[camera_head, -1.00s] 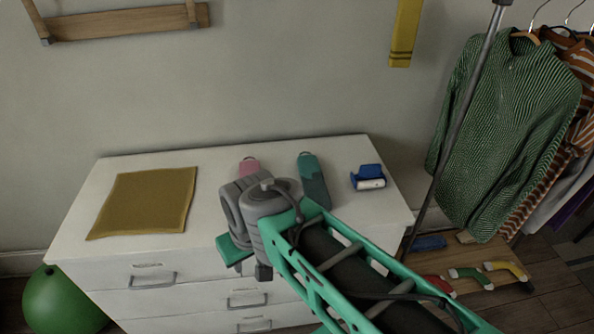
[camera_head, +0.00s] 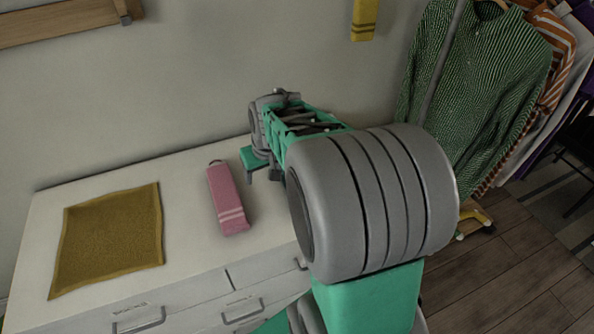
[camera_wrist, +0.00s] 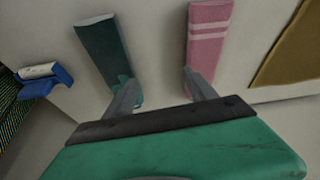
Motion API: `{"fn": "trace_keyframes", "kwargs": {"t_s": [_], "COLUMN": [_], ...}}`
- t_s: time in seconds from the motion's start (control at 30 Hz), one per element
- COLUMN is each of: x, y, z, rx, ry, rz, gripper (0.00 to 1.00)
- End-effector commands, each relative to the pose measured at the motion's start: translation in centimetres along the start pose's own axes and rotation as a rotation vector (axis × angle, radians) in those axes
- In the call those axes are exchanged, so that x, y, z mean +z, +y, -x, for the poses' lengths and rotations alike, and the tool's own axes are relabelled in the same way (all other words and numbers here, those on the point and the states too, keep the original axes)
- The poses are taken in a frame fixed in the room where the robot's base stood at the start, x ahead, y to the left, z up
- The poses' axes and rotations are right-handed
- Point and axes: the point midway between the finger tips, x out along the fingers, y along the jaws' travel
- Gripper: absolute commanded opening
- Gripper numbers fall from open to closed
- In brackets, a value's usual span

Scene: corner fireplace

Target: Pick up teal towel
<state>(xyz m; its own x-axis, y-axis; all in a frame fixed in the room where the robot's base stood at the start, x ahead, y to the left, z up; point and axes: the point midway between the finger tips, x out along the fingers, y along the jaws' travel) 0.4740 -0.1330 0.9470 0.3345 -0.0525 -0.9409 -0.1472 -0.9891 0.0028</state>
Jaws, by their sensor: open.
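The teal towel (camera_wrist: 103,50) is a folded dark teal strip lying on the white dresser top, at upper left in the wrist view. In the head view my arm hides it. My gripper (camera_wrist: 163,92) is open and empty, its two grey fingers spread. In the wrist view the left finger overlaps the near end of the teal towel and the right finger overlaps the near end of the pink towel; contact cannot be told. In the head view my gripper (camera_head: 262,170) is over the dresser, right of the pink towel (camera_head: 228,200).
The white dresser (camera_head: 190,170) also carries a mustard cloth (camera_head: 108,238) at left. A blue object with a white part (camera_wrist: 42,78) lies left of the teal towel in the wrist view. A clothes rack with a green shirt (camera_head: 470,80) stands at right.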

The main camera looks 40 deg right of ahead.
Motion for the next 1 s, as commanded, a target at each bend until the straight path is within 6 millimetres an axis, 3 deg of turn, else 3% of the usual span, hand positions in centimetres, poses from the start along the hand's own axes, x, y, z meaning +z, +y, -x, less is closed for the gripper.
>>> {"fn": "trace_keyframes", "kwargs": {"t_s": [0.03,0.1,0.2,0.37,0.7,0.9,1.0], "x": [-1.2,-2.2,-2.6,-2.8,-3.5,-3.6,-3.6], "y": [3.8,7.7,10.5,10.9,11.3,11.3,11.3], "z": [-1.8,-3.9,-5.8,-8.1,-13.2,-13.3,-13.3], "rx": [0.012,0.025,0.035,0.036,0.036,0.037,0.037], "ry": [0.002,0.023,0.04,0.043,0.044,0.046,0.046], "rz": [-0.045,-0.078,-0.098,-0.1,-0.1,-0.099,-0.099], "gripper": [0.7,0.76,0.84,0.95,0.95,0.95,0.89]}}
